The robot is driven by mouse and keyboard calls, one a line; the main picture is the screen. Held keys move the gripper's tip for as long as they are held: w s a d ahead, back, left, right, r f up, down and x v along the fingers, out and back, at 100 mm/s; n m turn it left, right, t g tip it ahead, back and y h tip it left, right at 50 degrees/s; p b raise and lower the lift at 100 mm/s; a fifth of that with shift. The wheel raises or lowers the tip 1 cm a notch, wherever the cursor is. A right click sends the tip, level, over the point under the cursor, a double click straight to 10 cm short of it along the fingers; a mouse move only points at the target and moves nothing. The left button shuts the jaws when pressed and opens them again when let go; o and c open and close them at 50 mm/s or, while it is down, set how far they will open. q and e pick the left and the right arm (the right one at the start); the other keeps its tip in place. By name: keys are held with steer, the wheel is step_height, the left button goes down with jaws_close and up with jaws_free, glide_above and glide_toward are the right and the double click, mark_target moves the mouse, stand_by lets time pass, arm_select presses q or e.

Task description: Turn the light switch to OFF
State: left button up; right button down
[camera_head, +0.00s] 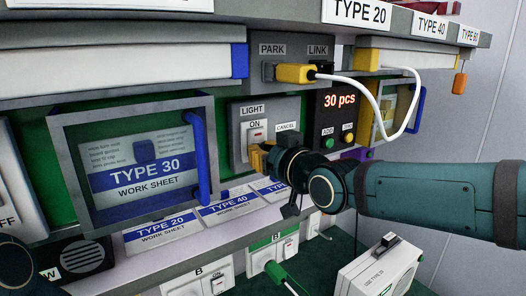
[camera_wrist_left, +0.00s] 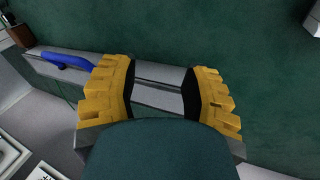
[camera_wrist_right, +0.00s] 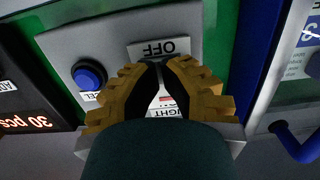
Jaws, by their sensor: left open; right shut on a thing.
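The light switch (camera_head: 257,136) sits on a grey plate marked LIGHT and ON, in the middle of the head view. A small red mark shows on its white face. My right gripper (camera_head: 262,157) is at the lower part of this plate, its yellow fingers closed at the switch. In the right wrist view, the fingertips (camera_wrist_right: 163,64) meet just beside the upside-down OFF label (camera_wrist_right: 158,48). Part of the switch (camera_wrist_right: 166,99) shows between the fingers; the gripped part is hidden. My left gripper (camera_wrist_left: 160,78) is open and empty above a dark green surface.
A blue CANCEL button (camera_wrist_right: 89,75) is close beside the switch. A framed TYPE 30 work sheet (camera_head: 142,180) with a blue handle (camera_head: 198,155) stands to the left. A yellow plug (camera_head: 295,73) with a white cable is above. A white box (camera_head: 380,268) stands below.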

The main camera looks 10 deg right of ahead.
arm_select(q)
steer(key=f+b, duration=0.4)
steer(key=s+f+b, duration=0.1)
steer(key=f+b, duration=0.2)
steer(key=shift+d+f, duration=0.1)
steer(key=shift+d, duration=0.1)
steer(key=shift+s+f+b, duration=0.3)
steer(key=shift+f+b, duration=0.25)
steer(key=shift+f, duration=0.05)
arm_select(e)
steer(key=shift+w+a+f+t+y, duration=0.15)
steer(key=shift+w+t+y, duration=0.25)
steer(key=shift+t, duration=0.5)
arm_select(q)
steer(key=shift+r, duration=0.1)
steer(key=shift+w+g, duration=0.15)
steer(key=shift+g, duration=0.15)
arm_select(e)
steer(key=v, duration=1.2)
